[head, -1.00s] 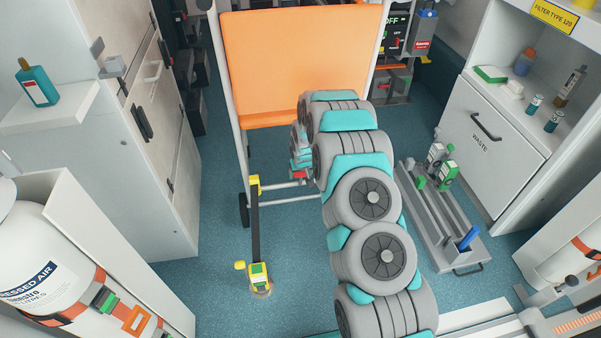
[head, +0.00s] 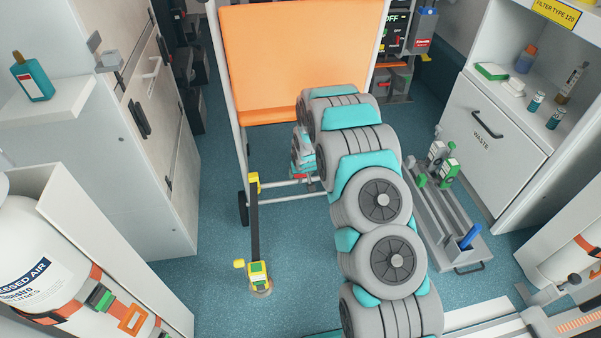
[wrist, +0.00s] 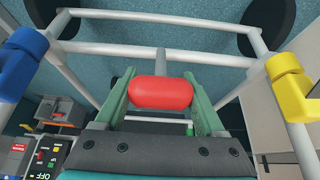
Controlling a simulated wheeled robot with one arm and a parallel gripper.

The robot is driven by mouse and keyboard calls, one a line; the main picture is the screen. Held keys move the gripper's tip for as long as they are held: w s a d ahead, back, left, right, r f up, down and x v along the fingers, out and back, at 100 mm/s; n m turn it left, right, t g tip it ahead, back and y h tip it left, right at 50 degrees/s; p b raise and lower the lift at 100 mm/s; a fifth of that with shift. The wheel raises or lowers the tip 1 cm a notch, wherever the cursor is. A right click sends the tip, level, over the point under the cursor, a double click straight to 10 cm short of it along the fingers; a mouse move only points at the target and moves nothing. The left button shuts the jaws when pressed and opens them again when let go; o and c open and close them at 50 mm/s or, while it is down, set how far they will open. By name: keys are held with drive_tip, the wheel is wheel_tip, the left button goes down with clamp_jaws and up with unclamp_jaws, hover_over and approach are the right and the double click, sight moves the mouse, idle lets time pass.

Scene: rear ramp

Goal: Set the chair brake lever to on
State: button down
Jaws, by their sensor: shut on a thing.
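The chair (head: 290,60) has an orange back and a pale tube frame, and it stands in the middle of the head view. The brake lever's red grip (wrist: 162,93) lies across the picture in the wrist view, on a grey stem. My gripper (wrist: 160,97) has its two green fingers at either end of the red grip and is shut on it. In the head view my gripper (head: 301,160) is low by the chair frame, partly hidden by my arm. A small part of the red grip shows under it. The lever's pivot is hard to make out.
A yellow-ended floor strap (head: 256,230) lies left of my arm. A grey tray (head: 445,215) with green and blue items is on the right, before the waste cabinet (head: 490,140). Blue (wrist: 22,62) and yellow (wrist: 292,88) clamps flank my gripper on the frame.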

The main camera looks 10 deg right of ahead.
sight(301, 181)
drive_tip(key=shift+s+f+t+b, duration=0.4)
drive_tip(key=shift+s+t+b, duration=0.4)
drive_tip(key=shift+t+b, duration=0.4)
drive_tip(key=shift+s+f+t+b, duration=0.4)
drive_tip(key=shift+s+t+b, duration=0.45)
drive_tip(key=shift+b, duration=0.65)
drive_tip(key=shift+s+f+b, duration=0.45)
drive_tip(key=shift+s+f, duration=0.05)
drive_tip(key=shift+s, duration=0.05)
unclamp_jaws()
drive_tip(key=shift+r, duration=0.15)
drive_tip(key=v, duration=0.7)
drive_tip(key=shift+s+r, duration=0.3)
drive_tip(key=shift+r, duration=0.1)
